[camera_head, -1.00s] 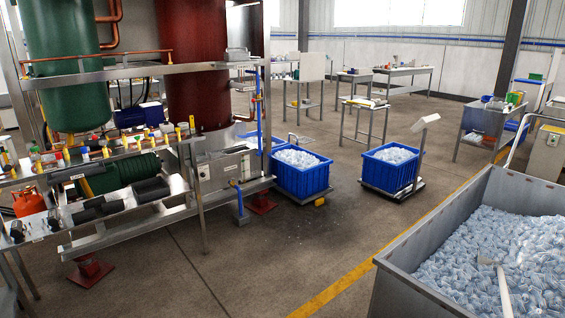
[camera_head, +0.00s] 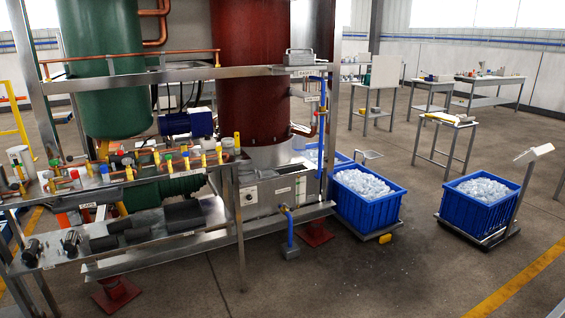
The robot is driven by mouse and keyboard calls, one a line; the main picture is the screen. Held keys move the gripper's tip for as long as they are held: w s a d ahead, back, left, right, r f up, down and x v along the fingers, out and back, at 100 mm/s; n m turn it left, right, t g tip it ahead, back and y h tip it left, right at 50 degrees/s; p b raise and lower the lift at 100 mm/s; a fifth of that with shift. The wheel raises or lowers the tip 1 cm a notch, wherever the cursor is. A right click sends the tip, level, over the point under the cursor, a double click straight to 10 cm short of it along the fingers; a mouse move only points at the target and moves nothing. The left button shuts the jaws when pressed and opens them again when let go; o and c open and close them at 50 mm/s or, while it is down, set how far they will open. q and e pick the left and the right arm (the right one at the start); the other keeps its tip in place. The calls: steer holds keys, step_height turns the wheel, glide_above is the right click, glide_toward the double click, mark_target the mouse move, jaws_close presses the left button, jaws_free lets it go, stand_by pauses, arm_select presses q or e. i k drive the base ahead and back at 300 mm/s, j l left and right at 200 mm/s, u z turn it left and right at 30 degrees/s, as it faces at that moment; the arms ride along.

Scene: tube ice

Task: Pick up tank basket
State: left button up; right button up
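A small grey metal basket-like container (camera_head: 300,58) with a handle sits on the right end of the steel frame's upper shelf (camera_head: 180,74), in front of the dark red tank (camera_head: 250,95). A small pale label (camera_head: 303,73) is on the shelf edge below it. I cannot tell for certain that this is the tank basket. Neither of my grippers is in view.
A green tank (camera_head: 105,80) stands at the left of the frame. Two blue crates of ice, one near (camera_head: 368,212) and one further right (camera_head: 478,213), stand on low carts. Work tables stand at the back.

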mark_target(288, 59)
steer(key=i+u, duration=0.3)
steer(key=i, duration=1.15)
steer(key=i+l, duration=0.35)
steer(key=i, duration=0.2)
steer(key=i+l, duration=0.35)
steer(key=i, duration=0.2)
steer(key=i+l, duration=0.15)
steer(key=l, duration=0.3)
steer(key=i+l, duration=0.1)
steer(key=l, duration=0.35)
steer(key=i+l, duration=0.15)
steer(key=l, duration=0.3)
steer(key=i+l+u, duration=0.1)
steer(key=l, duration=0.3)
